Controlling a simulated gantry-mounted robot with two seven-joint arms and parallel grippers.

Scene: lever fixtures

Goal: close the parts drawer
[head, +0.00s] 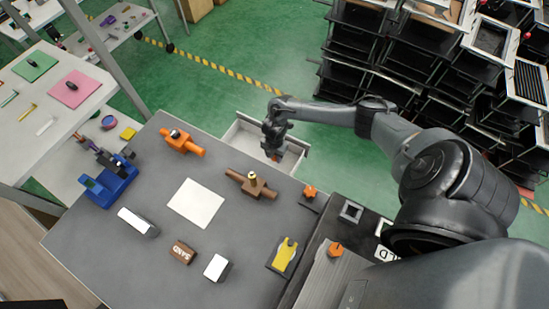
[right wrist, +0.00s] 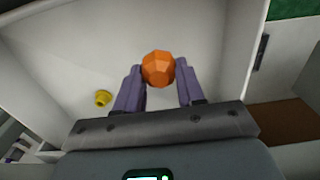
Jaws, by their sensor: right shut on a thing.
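The parts drawer (head: 234,130) is a white open-topped box standing pulled out beyond the far edge of the grey table. My right gripper (head: 273,153) reaches down over the drawer in the head view. In the right wrist view my right gripper (right wrist: 161,85) is shut on an orange faceted piece (right wrist: 158,68), which sits between its two purple fingers. The drawer's pale inside and a side wall (right wrist: 246,50) show around the fingers. A small yellow piece (right wrist: 103,98) lies left of the gripper there. My left gripper is out of view.
The grey table (head: 130,255) carries an orange valve-like part (head: 182,141), a brown one (head: 251,184), a blue fixture (head: 110,180), a white sheet (head: 195,203), small blocks and a yellow fixture (head: 285,254). Racks (head: 400,45) stand behind. Green floor is clear beyond the drawer.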

